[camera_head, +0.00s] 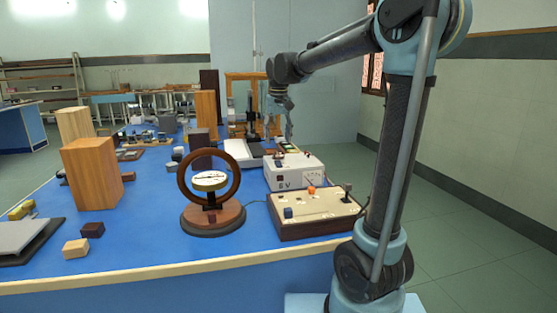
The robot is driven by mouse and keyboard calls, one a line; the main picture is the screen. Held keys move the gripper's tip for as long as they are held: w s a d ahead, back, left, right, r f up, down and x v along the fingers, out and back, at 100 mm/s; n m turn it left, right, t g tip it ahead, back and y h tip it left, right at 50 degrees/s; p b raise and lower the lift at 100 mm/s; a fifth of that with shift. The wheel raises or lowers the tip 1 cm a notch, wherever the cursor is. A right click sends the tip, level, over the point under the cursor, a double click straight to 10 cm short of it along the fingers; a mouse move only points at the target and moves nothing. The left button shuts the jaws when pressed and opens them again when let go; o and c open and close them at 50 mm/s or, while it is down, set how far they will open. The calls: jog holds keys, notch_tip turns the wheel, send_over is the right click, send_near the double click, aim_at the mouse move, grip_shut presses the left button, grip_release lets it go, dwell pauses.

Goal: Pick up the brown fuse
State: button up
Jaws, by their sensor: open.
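I cannot make out for certain which thing is the brown fuse. A small dark brown block (92,230) lies on the blue bench top (150,255) at the front left, behind a small tan block (76,248). My gripper (281,126) hangs pointing down over the far middle of the bench, well away from that dark block. Its fingers are open and look empty, though they blend with the clutter behind them.
A round coil on a wooden base (213,219) stands at the front middle. A control board (315,216) and white box (294,172) stand right of it. A tall wooden block (92,174) stands at left.

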aim_at(278, 153)
jog(key=shift+w+d+f, duration=0.1)
jog(key=shift+f, duration=1.55)
jog(key=shift+w+d+f, duration=0.1)
jog(key=shift+f, duration=1.5)
jog(key=c, duration=1.2)
notch_tip(278, 153, up, 13)
